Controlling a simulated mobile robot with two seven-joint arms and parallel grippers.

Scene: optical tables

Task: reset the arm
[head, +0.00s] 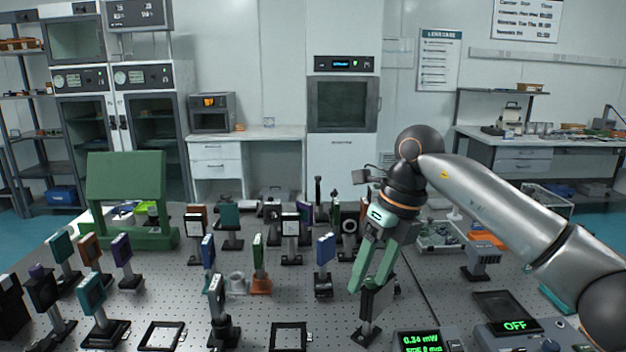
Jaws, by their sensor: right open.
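My right arm (490,200) comes in from the right, reaching over the optical table (190,290). My right gripper (369,284) points down with its two green fingers apart. Its fingertips are at the top of a dark plate-shaped optic on a black mount (374,305), which stands upright on the table. I cannot tell whether the fingers touch it. My left gripper is not in view.
Several mounted optics crowd the table, including a blue one (325,250) left of the gripper. A green housing (127,190) stands at the back left. A power readout (421,341) and an OFF box (516,327) are at the front right.

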